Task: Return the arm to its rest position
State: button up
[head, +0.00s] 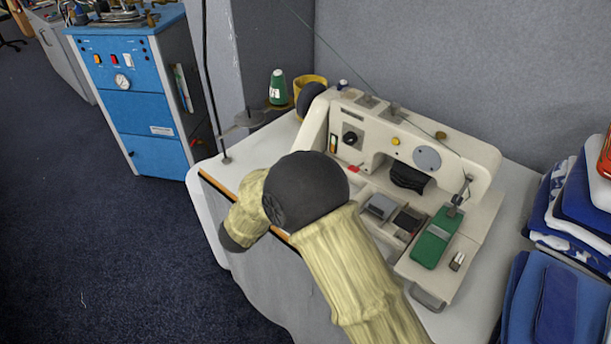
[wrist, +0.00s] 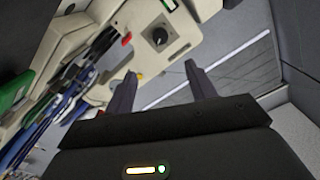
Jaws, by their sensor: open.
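My arm (head: 350,270), in a pale yellow cover with a dark round joint, reaches up from the bottom of the head view and bends to the left in front of the sewing machine. My gripper (wrist: 158,86) shows in the wrist view with its two dark fingers spread apart and nothing between them. I cannot make out its fingers in the head view. The cream sewing machine (head: 465,160) stands on the white table (head: 480,315), behind and to the right of the arm. Part of the machine, with its dark knob (wrist: 160,37), shows beyond the fingers in the wrist view.
A green thread cone (head: 278,88) stands behind the machine. Folded blue and white cloths (head: 545,295) are stacked at the right. A blue cabinet (head: 150,110) stands at the upper left. The dark carpet (head: 90,230) is clear at the left.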

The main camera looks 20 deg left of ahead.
jog(key=w+d+r+n+g+y, duration=0.2)
jog(key=w+d+n+y, duration=0.1)
jog(key=w+d, duration=0.25)
jog(key=w+d+r+n+g+y, duration=0.1)
jog(key=w+d+n+g+y, duration=0.1)
jog(key=w+d+y, duration=0.3)
jog(key=s+d+n+g, duration=0.2)
jog(key=d, duration=0.5)
jog(key=s+d+f+n+g+h, duration=0.3)
jog(key=s+d+g, duration=0.6)
jog(key=s+d, duration=1.3)
notch_tip(320, 180, up, 12)
jog(key=m+p, duration=0.1)
jog(key=p, duration=1.2)
jog(key=shift+a+f+y, duration=0.25)
jog(key=shift+a+y, duration=0.05)
jog(key=shift+a, duration=0.1)
jog(key=shift+w, duration=0.1)
